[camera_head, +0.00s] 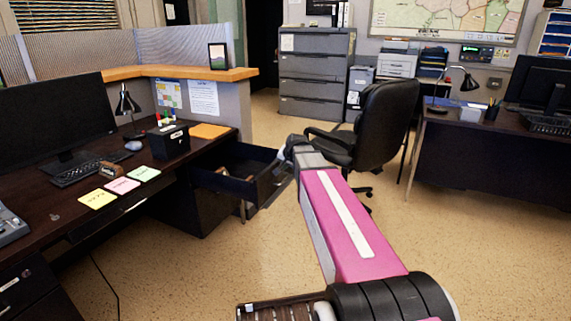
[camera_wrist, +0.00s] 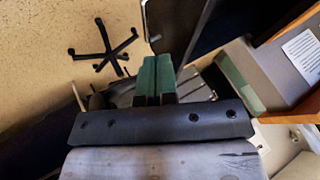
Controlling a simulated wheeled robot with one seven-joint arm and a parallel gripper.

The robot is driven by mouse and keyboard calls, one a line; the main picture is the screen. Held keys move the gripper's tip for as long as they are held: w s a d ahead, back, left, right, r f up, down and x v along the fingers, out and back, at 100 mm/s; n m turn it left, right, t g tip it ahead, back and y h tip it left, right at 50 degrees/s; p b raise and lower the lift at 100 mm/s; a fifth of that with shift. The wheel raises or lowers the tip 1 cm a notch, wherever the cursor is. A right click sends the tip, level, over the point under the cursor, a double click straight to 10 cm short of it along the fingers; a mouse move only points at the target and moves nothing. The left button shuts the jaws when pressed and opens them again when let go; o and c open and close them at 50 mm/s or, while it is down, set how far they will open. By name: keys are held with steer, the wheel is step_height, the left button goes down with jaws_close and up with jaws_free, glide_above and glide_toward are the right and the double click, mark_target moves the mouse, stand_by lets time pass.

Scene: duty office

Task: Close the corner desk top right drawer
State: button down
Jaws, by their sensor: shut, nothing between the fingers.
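The corner desk (camera_head: 85,222) stands at the left in the head view. Its top right drawer (camera_head: 235,184) is pulled well out, with its dark inside showing. The far end of my arm is beside the drawer's front end. My gripper (camera_wrist: 158,75) shows in the wrist view with its two green fingers together and empty. The fingers point toward a dark panel in the upper part of that view, which looks like the drawer. I cannot tell whether they touch it. In the head view my arm hides the fingers.
A black office chair (camera_head: 383,125) stands just behind my arm; its wheeled base (camera_wrist: 104,50) shows in the wrist view. A grey filing cabinet (camera_head: 315,75) is at the back. Another desk (camera_head: 490,155) is at the right. Open floor (camera_head: 480,245) lies to the right of my arm.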

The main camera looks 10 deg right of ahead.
mark_target(274, 168)
steer(key=shift+w+a+f, duration=0.7)
steer(key=shift+w+f, duration=0.05)
steer(key=shift+w, duration=0.2)
steer(key=shift+w+a+f, duration=0.65)
steer(key=shift+w+f, duration=0.1)
steer(key=shift+w, duration=0.15)
steer(key=shift+w+a+f, duration=0.7)
steer(key=shift+w+f, duration=0.05)
steer(key=shift+w, duration=0.2)
steer(key=w+a, duration=1)
steer(key=a, duration=0.4)
steer(key=w+a, duration=1.1)
steer(key=a, duration=0.3)
steer(key=shift+a, duration=0.4)
